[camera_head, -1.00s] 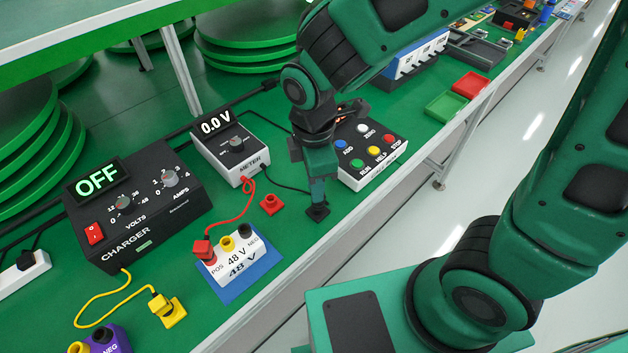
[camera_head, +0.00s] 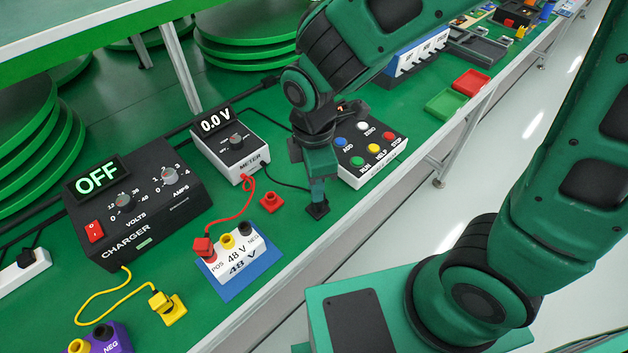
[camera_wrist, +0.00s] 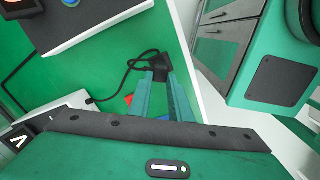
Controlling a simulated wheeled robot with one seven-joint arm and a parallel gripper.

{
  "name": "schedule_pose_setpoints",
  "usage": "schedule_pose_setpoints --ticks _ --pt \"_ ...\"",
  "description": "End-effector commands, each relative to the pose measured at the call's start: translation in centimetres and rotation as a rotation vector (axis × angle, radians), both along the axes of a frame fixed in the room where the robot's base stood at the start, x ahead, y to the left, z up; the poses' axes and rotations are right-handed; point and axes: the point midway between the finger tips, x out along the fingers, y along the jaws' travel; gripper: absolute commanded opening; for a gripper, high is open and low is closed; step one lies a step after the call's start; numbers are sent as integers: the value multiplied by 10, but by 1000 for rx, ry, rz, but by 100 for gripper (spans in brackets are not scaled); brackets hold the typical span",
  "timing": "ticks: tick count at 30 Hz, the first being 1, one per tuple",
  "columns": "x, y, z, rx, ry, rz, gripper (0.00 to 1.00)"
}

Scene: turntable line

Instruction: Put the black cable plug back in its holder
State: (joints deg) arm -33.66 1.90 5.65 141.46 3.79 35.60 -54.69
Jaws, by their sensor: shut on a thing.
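My gripper (camera_head: 317,196) points down near the front edge of the green bench and is shut on the black cable plug (camera_wrist: 154,66). Its black cable (camera_head: 283,185) runs from the meter to my gripper; the cable also shows looping to the fingertips in the wrist view (camera_wrist: 127,76). The small square black holder (camera_head: 318,210) is directly under my fingertips. The plug is at the holder, but my fingers hide most of it, and I cannot tell whether it is fully seated.
The white meter (camera_head: 232,142) reads 0.0 V. A red holder (camera_head: 271,202) stands empty to the left of my gripper. The 48 V block (camera_head: 232,257) has a red plug in its POS socket. A button box (camera_head: 366,152) stands close behind. The charger (camera_head: 135,205) reads OFF.

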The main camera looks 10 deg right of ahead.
Motion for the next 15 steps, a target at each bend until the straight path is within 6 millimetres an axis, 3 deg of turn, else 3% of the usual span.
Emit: schedule_pose_setpoints --ticks 11,12,15 --pt "0 0 -1 0 0 0 0" --pt "0 0 -1 0 0 0 20" --pt "0 0 -1 0 0 0 40"
